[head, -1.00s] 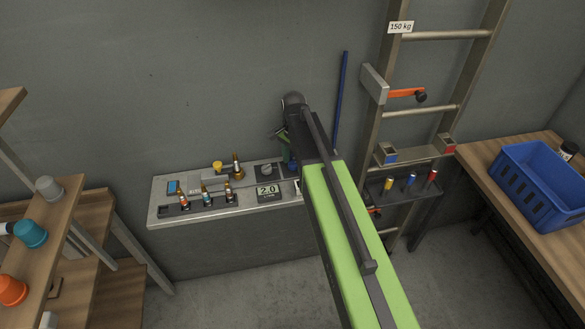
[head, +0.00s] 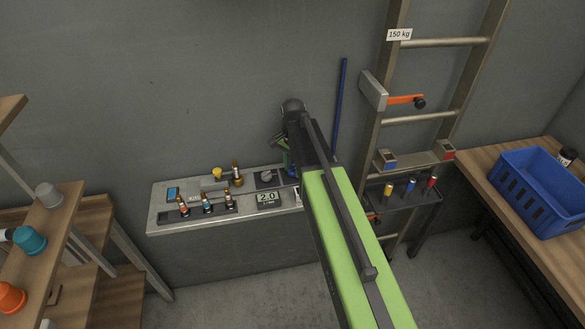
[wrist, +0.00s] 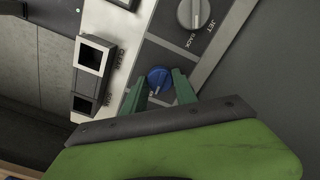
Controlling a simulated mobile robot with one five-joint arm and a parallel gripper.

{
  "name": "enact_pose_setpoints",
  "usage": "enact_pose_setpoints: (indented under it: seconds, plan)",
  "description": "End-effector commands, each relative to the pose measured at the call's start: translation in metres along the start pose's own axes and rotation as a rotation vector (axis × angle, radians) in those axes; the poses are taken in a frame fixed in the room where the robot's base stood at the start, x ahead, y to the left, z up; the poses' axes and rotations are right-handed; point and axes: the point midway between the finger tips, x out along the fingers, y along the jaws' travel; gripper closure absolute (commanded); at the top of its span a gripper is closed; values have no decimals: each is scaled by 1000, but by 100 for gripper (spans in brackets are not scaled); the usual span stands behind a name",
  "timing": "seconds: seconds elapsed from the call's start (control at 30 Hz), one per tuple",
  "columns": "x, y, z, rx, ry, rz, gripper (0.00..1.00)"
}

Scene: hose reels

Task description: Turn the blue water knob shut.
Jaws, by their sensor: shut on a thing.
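The blue water knob (wrist: 159,80) is a small round knob on a dark grey plate in the wrist view. My gripper (wrist: 159,88) has its two green fingers on either side of it and is shut on it. The knob's top shows between the fingers; its lower side is partly hidden. In the head view my arm covers most of my gripper (head: 287,158) at the right end of the grey bench panel (head: 165,212). A bit of blue shows there, too small to identify for sure.
A grey knob (wrist: 193,13) marked JET and BACK sits beyond the blue one.

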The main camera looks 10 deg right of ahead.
Motion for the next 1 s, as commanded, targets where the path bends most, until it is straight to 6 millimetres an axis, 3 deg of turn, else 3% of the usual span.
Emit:
enact_pose_setpoints:
  seconds: [1.0]
  plan:
    - [0,-1,1,-907,-1,1,100]
